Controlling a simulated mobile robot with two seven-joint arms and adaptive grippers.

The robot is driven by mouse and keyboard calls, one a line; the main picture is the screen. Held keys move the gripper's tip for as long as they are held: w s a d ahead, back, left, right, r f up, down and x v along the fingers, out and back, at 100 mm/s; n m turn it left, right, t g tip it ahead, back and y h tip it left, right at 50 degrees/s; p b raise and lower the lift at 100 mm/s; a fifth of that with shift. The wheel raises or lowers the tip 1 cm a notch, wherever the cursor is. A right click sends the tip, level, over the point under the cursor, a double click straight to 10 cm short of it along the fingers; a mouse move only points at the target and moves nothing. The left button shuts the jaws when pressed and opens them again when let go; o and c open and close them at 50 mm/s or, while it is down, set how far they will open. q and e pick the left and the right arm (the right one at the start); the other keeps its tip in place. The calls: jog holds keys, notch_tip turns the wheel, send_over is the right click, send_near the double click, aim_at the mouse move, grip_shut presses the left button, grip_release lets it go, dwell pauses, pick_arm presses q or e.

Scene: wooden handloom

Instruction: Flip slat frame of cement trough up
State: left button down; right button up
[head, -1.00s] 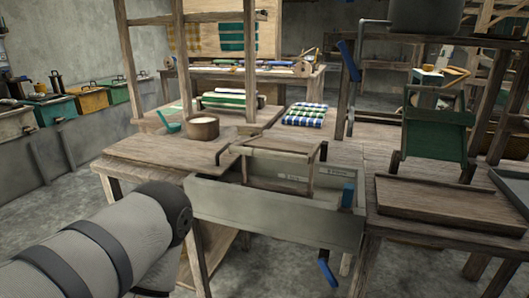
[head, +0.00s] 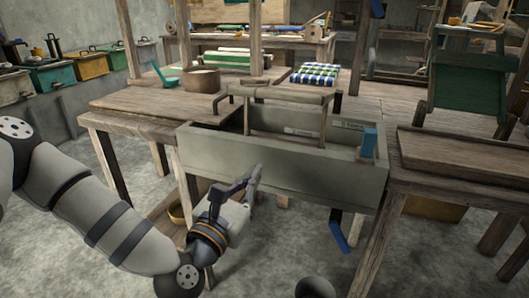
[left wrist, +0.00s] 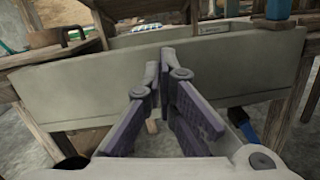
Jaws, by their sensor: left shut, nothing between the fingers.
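The cement trough (head: 225,152) is a long grey open box between two wooden tables. Its front wall also fills the left wrist view (left wrist: 80,85). The wooden slat frame (head: 285,93) shows above it, with a top bar and posts reaching down into the trough. My right gripper is not in view.
A blue block (head: 369,142) sits at the trough's right end, and a blue handle (head: 338,232) hangs below. A wooden board (head: 155,112) lies on the left table. A brown pot (head: 202,79) and checked cloth (head: 315,74) stand behind. Floor in front is open.

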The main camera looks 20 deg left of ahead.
pick_arm(q)
jog(key=a+r+n, duration=0.1)
jog(key=w+r+n+t, duration=0.1)
jog(key=r, duration=0.1)
jog(key=shift+a+y, duration=0.4)
jog(key=w+r, duration=0.1)
jog(key=w, duration=0.2)
jog(key=w+r+p, duration=0.1)
jog(key=w+r, duration=0.1)
jog(key=w, duration=0.2)
jog(key=w+r, duration=0.1)
jog(key=w, duration=0.3)
jog(key=shift+w+d+r, duration=0.1)
jog(key=shift+d+r, duration=0.15)
jog(key=shift+w+r, duration=0.35)
